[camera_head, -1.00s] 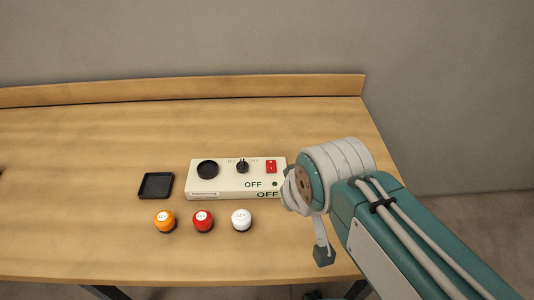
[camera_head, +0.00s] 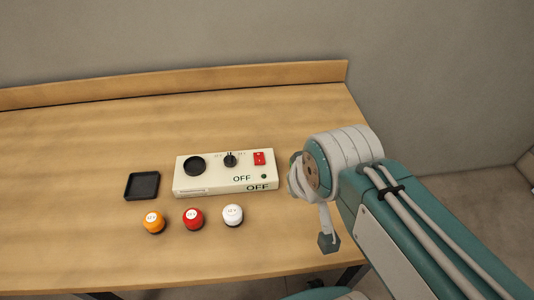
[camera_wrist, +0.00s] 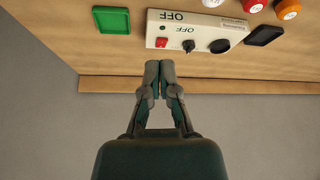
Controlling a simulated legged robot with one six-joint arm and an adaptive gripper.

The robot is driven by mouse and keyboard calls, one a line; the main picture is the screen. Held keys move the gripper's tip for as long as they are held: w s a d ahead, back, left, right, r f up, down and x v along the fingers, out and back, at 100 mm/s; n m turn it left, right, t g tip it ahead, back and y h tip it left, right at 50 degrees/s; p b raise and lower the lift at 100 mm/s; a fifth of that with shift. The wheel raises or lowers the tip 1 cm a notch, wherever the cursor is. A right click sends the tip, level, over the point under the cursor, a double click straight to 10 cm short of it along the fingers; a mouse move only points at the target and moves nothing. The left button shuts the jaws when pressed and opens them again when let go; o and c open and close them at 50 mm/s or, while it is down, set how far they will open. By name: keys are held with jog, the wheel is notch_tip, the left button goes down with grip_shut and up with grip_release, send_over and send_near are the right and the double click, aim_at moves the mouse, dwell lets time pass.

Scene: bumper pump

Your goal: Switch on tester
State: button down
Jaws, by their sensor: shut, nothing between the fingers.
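The tester is a cream box (camera_head: 215,184) lying on the table, reading OFF on its top and front. It also shows upside down in the wrist view (camera_wrist: 205,20). Its red switch (camera_head: 259,158) is at the right end of the top, beside a black knob (camera_head: 230,160) and a round black recess (camera_head: 195,166). In the wrist view the red switch (camera_wrist: 161,42) appears just beyond my fingertips. My gripper (camera_wrist: 159,66) is shut and empty, apparently apart from the tester. In the head view my arm hides the fingers.
Orange (camera_head: 154,222), red (camera_head: 193,219) and white (camera_head: 233,215) capped pieces stand in front of the tester. A black tray (camera_head: 142,186) lies left of it. A green tray (camera_wrist: 111,20) lies on its other side. A raised wooden ledge (camera_head: 180,84) runs along the table's back.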

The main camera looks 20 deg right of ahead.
jog(key=n+g, duration=0.7)
jog(key=n, duration=0.9)
send_over(260, 161)
jog(key=w, duration=0.2)
notch_tip(260, 161, down, 3)
jog(key=shift+d, duration=0.15)
jog(key=shift+s, duration=0.1)
jog(key=f, duration=0.4)
jog(key=s+f, duration=0.1)
jog(key=f, duration=0.8)
jog(key=shift+s+f, duration=0.35)
jog(key=shift+f, duration=0.05)
